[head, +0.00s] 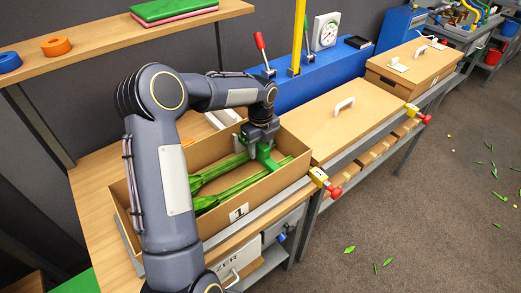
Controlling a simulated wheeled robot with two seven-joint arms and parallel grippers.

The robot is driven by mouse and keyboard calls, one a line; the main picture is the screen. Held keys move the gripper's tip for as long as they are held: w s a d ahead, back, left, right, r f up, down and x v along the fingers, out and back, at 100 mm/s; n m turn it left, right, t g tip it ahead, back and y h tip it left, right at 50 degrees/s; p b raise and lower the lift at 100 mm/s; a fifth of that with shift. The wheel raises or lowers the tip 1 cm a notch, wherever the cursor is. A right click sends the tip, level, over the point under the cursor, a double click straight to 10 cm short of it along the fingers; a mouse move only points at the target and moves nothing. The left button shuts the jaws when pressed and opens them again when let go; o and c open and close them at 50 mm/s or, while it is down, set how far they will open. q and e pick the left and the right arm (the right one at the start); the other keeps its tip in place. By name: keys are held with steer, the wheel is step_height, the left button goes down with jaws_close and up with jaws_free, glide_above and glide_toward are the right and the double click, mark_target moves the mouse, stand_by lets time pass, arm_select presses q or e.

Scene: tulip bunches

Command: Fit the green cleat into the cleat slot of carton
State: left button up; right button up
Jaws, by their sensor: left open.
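The open cardboard carton (262,192), marked 1, stands on the near bench and holds green tulip bunches (243,185). The green cleat (268,158) is at the carton's far right part, over the stems, directly under my left gripper. My left gripper (260,138) is open, with its fingers close to the top of the cleat; whether they touch it I cannot tell. The cleat slot is not clearly visible, and the cleat's seating cannot be told. My left arm hides the carton's left part. My right gripper is out of view.
A flat brown lid with a white handle (344,105) lies right of the carton, and a closed carton (410,66) stands beyond.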

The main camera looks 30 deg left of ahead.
mark_target(261, 143)
arm_select(q)
step_height(261, 143, up, 10)
steer(key=shift+r+b, duration=0.25)
steer(key=shift+b, duration=0.05)
steer(key=s+d+r+n+t+h, duration=0.1)
steer(key=s+d+r+n, duration=0.15)
steer(key=s+n, duration=0.35)
steer(key=s+d+r+n+t, duration=0.1)
steer(key=s+d+r+n, duration=0.2)
steer(key=s, duration=0.5)
steer(key=s+d+f+n+t+h, duration=0.1)
steer(key=s+d+f+n, duration=0.1)
steer(key=s+n, duration=0.5)
steer(key=s+d+f+n+t+h, duration=0.1)
steer(key=s+d+f+n+t, duration=0.1)
steer(key=s+n, duration=0.6)
steer(key=shift+d+f+t+h, duration=0.35)
steer(key=shift+d+f, duration=0.35)
steer(key=shift+d, duration=0.3)
